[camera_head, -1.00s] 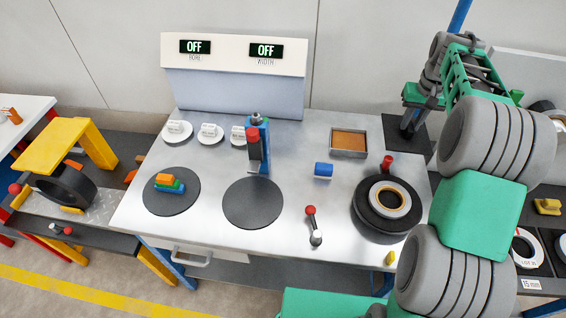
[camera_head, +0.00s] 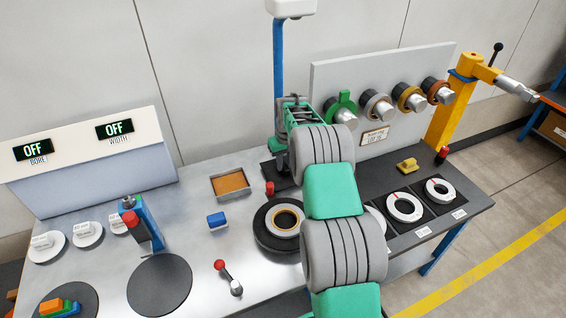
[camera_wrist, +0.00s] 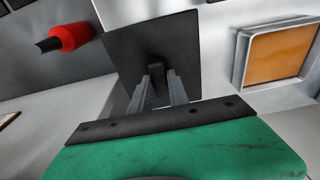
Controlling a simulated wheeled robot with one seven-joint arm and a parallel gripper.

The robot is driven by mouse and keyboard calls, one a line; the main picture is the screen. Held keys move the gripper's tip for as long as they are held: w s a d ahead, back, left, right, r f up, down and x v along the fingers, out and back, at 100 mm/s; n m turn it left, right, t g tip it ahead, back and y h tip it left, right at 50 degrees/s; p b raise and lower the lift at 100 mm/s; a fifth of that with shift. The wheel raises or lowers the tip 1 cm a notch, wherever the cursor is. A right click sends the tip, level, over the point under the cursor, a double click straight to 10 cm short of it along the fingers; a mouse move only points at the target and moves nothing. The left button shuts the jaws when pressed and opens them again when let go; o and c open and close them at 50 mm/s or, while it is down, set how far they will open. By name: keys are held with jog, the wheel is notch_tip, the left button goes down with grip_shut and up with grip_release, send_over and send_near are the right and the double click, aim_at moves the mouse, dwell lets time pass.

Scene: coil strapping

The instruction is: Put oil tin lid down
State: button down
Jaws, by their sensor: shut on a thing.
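The oil tin lid (camera_wrist: 120,62) is a dark square plate with a black knob, seen in the wrist view. My gripper (camera_wrist: 160,78) is shut on that knob, with one grey finger on each side. In the head view the dark plate (camera_head: 267,174) shows low under my gripper (camera_head: 278,160), at the back of the steel bench, partly hidden by my arm. I cannot tell whether it touches the bench. The open oil tin (camera_head: 247,190), a shallow metal tray with orange-brown contents, sits just left of the lid. It also shows at the right of the wrist view (camera_wrist: 242,62).
A red-topped part (camera_head: 269,188) stands close in front of the lid. A black disc with a ringed coil (camera_head: 262,232) lies nearer. A blue block (camera_head: 217,220) and a red-knobbed lever (camera_head: 228,276) lie left. A blue pole (camera_head: 279,70) rises behind my gripper.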

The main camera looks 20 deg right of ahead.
jog(key=shift+f, duration=0.2)
jog(key=c, duration=1.3)
grip_release()
jog(key=shift+r, duration=0.1)
jog(key=shift+o, duration=0.2)
